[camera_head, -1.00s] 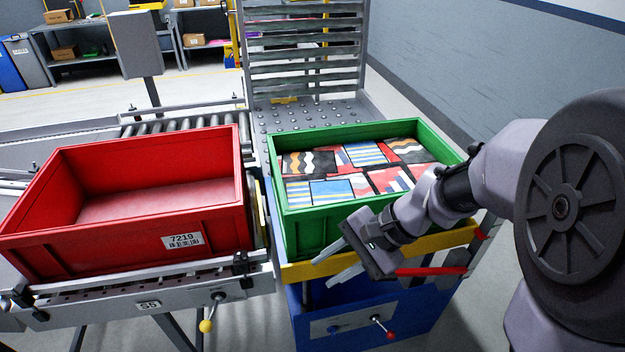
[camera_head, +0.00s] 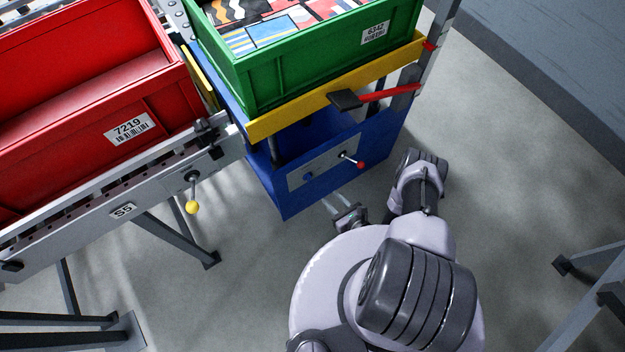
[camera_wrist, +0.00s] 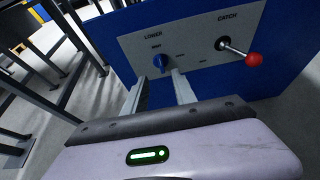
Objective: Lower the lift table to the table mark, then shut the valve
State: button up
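The lift table has a blue base (camera_head: 285,195) and a yellow top edge (camera_head: 335,90), with a green crate (camera_head: 330,60) on it. A red piece (camera_head: 430,45) shows on the upright by the yellow edge's right end. The blue valve knob (camera_wrist: 160,63) sits under "LOWER" on a grey panel (camera_wrist: 195,45); it also shows in the head view (camera_head: 308,177). A red-balled catch lever (camera_wrist: 254,60) is to its right. My gripper (camera_wrist: 160,76) is open and empty, its fingertips just short of the knob, one towards each side. My gripper (camera_head: 332,202) is low before the panel.
A red bar (camera_head: 390,92) with a black end (camera_head: 345,99) juts along the table's front. A conveyor (camera_head: 75,225) with a red crate (camera_head: 85,90) and yellow-balled lever (camera_head: 192,207) stands left.

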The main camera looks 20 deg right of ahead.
aim_at(311, 177)
jog(key=b+x, duration=0.4)
jog(key=x, duration=0.9)
jog(key=shift+w+a+f, duration=0.1)
jog(key=shift+w+a, duration=0.05)
jog(key=shift+w, duration=0.1)
grip_shut()
